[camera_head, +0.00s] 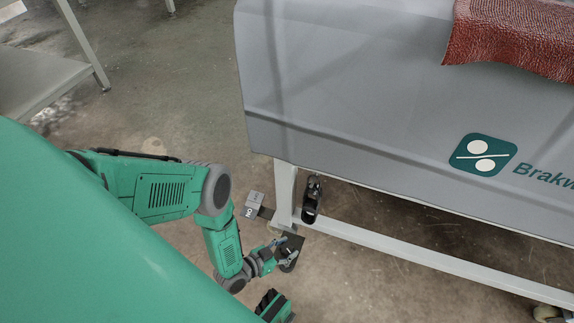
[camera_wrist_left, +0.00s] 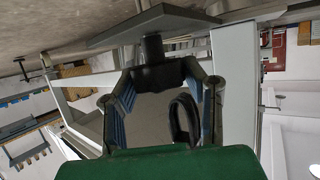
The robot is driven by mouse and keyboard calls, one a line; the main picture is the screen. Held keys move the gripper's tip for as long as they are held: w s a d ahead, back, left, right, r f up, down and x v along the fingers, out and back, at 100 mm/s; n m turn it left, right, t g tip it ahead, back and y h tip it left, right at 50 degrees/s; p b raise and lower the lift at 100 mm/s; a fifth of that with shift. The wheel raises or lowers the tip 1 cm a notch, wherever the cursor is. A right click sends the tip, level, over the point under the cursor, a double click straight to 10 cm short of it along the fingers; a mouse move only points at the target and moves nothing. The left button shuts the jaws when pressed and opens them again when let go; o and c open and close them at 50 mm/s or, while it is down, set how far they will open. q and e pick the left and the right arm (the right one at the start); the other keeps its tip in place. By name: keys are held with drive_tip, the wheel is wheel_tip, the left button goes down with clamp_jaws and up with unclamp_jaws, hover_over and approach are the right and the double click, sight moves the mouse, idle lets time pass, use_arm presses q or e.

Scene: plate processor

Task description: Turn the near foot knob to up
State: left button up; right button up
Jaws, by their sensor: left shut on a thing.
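The near foot knob (camera_head: 289,265) is a small black part low at the near corner leg of the grey plate processor (camera_head: 340,110). My left gripper (camera_head: 286,255) is at it, with blue-padded fingers on its two sides. In the left wrist view the gripper (camera_wrist_left: 163,95) is shut on the dark knob (camera_wrist_left: 155,76), which sits under a short dark stem and a flat grey plate (camera_wrist_left: 150,25). The wrist picture appears upside down. My right gripper is not in view. The head view is too small to show which way the knob is turned.
The white leg (camera_head: 285,190) and long frame bar (camera_head: 430,258) stand close to my gripper. A black caster-like part (camera_head: 312,200) and a grey labelled pedal (camera_head: 252,206) are near. A red cloth (camera_head: 515,35) lies on top. The floor at left is mostly clear.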

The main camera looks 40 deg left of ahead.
use_arm(q)
drive_tip(key=shift+s+a+n+y, duration=0.1)
drive_tip(key=shift+n+y, duration=0.3)
drive_tip(key=shift+y, duration=0.1)
drive_tip(key=o, duration=1.2)
drive_tip(key=v, duration=1.2)
drive_tip(key=shift+s+f, duration=0.1)
drive_tip(key=shift+f, duration=0.15)
